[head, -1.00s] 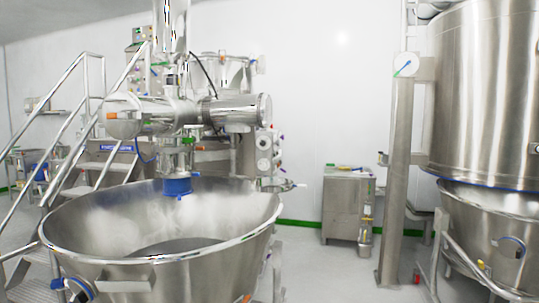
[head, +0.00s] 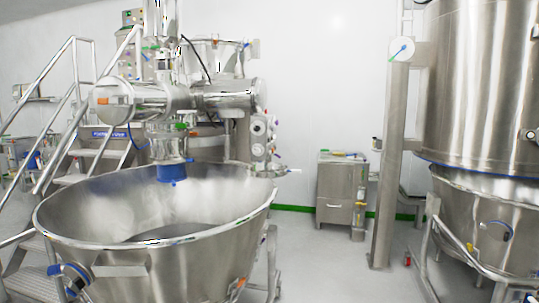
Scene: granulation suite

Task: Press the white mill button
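I cannot make out a white mill button for certain. A grey control panel (head: 133,17) with small coloured buttons stands at the top left, behind the stair rails, too small to tell its buttons apart. The steel mill (head: 170,100) lies horizontally above the large bowl, with a blue outlet (head: 172,173) pointing down into it. Round white-faced fittings (head: 259,127) sit in a column to the right of the mill. My gripper is not in view.
A large steel bowl (head: 105,270) fills the near left. Steel stairs with rails (head: 75,75) stand left. A steel cabinet (head: 342,190) is by the back wall. A steel post (head: 392,150) and tall vessel (head: 480,90) stand right. Floor between bowl and post is clear.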

